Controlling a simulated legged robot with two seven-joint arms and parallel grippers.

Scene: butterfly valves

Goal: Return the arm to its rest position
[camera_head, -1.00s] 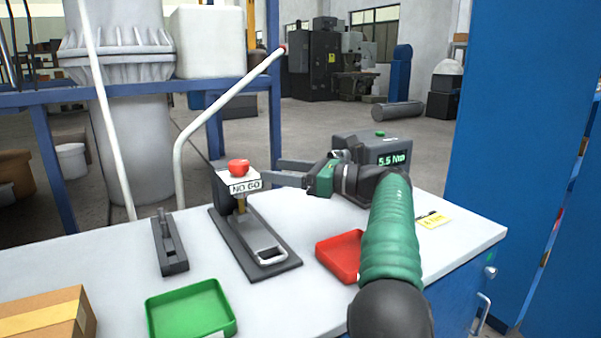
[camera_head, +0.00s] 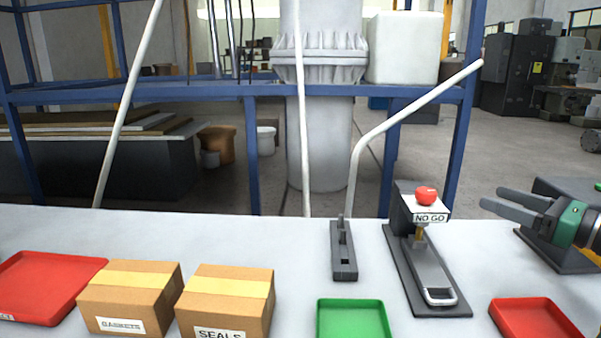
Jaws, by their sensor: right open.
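My right gripper (camera_head: 512,207) shows at the right edge of the head view. Its two grey fingers point left and are apart, with nothing between them. It is above the bench's right part, to the right of the black NO GO fixture (camera_head: 418,255) with a red knob (camera_head: 426,196) on top. The fingers look apart from the fixture. Most of my right arm is outside the picture. My left gripper is not in view.
On the white bench (camera_head: 250,238) are a green tray (camera_head: 352,320), red trays (camera_head: 45,285) (camera_head: 535,320), cardboard boxes (camera_head: 128,295) (camera_head: 228,300) and a small black stand (camera_head: 343,250). A dark device (camera_head: 560,255) stands below my right gripper. The bench's left rear is clear.

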